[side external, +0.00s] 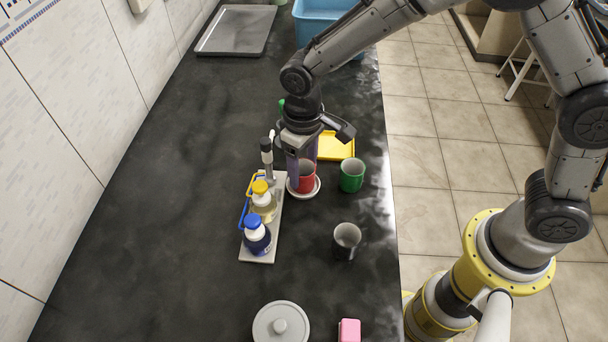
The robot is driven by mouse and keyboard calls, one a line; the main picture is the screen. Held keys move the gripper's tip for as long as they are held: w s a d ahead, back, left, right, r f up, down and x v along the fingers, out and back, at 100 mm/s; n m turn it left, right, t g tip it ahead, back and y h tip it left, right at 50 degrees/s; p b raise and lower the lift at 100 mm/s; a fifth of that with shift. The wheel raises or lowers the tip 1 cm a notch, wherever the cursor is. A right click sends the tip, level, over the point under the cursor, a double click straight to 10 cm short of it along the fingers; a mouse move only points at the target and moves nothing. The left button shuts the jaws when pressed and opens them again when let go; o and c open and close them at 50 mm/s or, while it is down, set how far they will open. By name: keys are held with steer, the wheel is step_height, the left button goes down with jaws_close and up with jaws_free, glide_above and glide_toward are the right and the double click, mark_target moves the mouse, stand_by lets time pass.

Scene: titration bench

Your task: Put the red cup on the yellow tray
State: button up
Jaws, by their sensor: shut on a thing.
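The red cup (307,178) stands upright on or just above a small white saucer (316,191) near the middle of the bench. My gripper (302,172) points down at it and is shut on it, with purple-grey fingers at the cup's sides. The fingers hide part of the cup, and I cannot tell whether its base touches the saucer. The yellow tray (338,147) lies just behind and to the right of the cup, partly hidden by my gripper. Its visible part is empty.
A green cup (352,176) stands right of the red cup. A dark cup (346,240) is nearer. A rack (262,245) with yellow-capped and blue-capped bottles stands left. A lidded pot (281,323) and pink block (349,330) are in front. A blue bin (318,24) and metal tray (237,30) are behind.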

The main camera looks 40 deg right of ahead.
steer(key=shift+r, duration=2.55)
steer(key=shift+w+d+f+m, duration=0.5)
steer(key=shift+w+d+m, duration=0.15)
steer(key=shift+d, duration=1.55)
steer(key=shift+w+d+f+m, duration=0.55)
steer(key=shift+w+d+m, duration=0.05)
steer(key=shift+d, duration=1.55)
steer(key=shift+w+d+f+m, duration=0.5)
steer(key=shift+w+d+m, duration=0.15)
steer(key=shift+d, duration=1.55)
steer(key=shift+f, duration=1)
steer(key=o, duration=1.1)
steer(key=shift+o, duration=0.3)
